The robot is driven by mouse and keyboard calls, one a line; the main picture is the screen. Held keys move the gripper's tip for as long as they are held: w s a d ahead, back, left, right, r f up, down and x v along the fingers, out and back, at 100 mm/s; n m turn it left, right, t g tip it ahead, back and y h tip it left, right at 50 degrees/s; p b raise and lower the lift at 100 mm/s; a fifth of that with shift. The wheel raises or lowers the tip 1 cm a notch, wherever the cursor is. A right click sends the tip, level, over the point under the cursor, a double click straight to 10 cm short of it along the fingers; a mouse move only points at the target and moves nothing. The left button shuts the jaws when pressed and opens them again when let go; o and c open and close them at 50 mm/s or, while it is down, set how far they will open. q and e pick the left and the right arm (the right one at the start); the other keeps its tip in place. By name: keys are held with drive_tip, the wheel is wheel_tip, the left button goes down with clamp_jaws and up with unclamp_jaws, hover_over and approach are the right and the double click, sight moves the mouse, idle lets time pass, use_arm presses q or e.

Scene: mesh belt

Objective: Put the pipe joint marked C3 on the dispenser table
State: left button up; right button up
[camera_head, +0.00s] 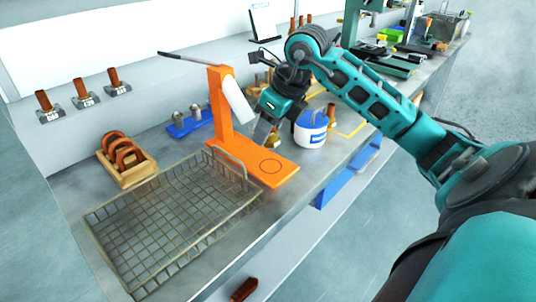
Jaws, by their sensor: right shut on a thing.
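My right gripper (264,128) reaches in from the right and points down behind and above the orange dispenser's flat table (285,172), which has a circle drawn on it. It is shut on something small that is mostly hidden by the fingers. A small brass-coloured piece (275,140) shows beside the fingertips; I cannot tell whether it is the held thing or a piece standing behind. No C3 mark can be read. The orange dispenser post (218,105) carries a white cylinder (238,101) and stands at the table's left end. The circle is bare. My left gripper is not in view.
A wire basket (172,226) lies in front on the left. A wooden tray (130,178) holds copper-coloured bends. A blue rack (190,126) stands left of the post. A white and blue tub (311,130) stands close right of the gripper. Copper pieces (82,92) stand on the back ledge.

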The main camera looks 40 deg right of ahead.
sight(268, 165)
drive_tip(key=shift+f, duration=3.05)
drive_tip(key=shift+f+b, duration=0.1)
drive_tip(key=shift+b, duration=0.2)
drive_tip(key=o, duration=0.7)
drive_tip(key=shift+f, duration=0.1)
drive_tip(key=o, duration=0.5)
